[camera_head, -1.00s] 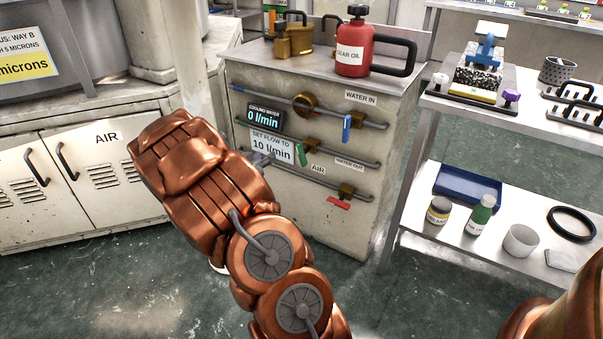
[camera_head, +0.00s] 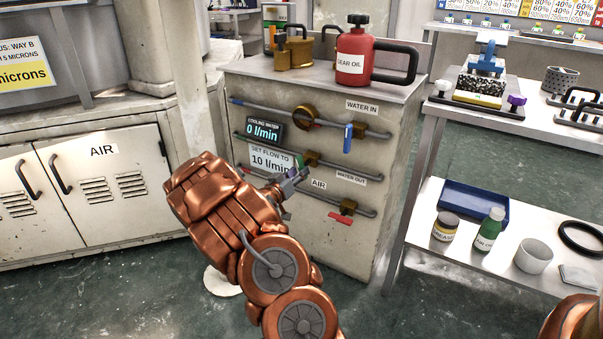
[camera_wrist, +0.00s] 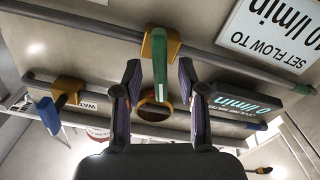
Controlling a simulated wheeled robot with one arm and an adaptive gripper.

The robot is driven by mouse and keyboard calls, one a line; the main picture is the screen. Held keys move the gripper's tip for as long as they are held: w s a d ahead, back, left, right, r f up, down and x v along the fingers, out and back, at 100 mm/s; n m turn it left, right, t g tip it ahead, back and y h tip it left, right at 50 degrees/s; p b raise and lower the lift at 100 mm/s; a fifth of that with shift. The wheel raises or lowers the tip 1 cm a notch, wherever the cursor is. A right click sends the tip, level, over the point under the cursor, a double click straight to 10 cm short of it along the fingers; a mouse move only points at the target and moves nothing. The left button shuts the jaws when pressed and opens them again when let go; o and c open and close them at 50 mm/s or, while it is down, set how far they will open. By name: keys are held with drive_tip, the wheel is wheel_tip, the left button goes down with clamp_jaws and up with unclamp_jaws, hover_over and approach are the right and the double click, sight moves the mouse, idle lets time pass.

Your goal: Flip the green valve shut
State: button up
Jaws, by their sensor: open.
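The green valve handle (camera_head: 299,160) is on the brass valve body (camera_head: 311,158) of the middle pipe, on the front of the grey cabinet. In the wrist view the green handle (camera_wrist: 161,70) stands roughly crosswise to its pipe. My gripper (camera_head: 292,182) is at the cabinet front, by the handle, partly hidden behind my arm. In the wrist view my gripper (camera_wrist: 159,75) is open, with one finger on each side of the green handle and a visible gap to both. The display (camera_head: 264,128) reads 0 l/min.
A blue handle (camera_head: 348,138) hangs on the upper pipe, and a red handle (camera_head: 340,219) lies along the lower pipe. A sign (camera_head: 270,160) is partly covered by my arm. A red oil can (camera_head: 362,52) stands on the cabinet. A steel shelf (camera_head: 400,250) stands to the right.

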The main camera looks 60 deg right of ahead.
sight(304, 166)
drive_tip(key=shift+w+d+b, duration=0.1)
drive_tip(key=shift+d+b, duration=0.25)
drive_tip(key=shift+d, duration=1)
drive_tip(key=shift+c, duration=0.4)
clamp_jaws()
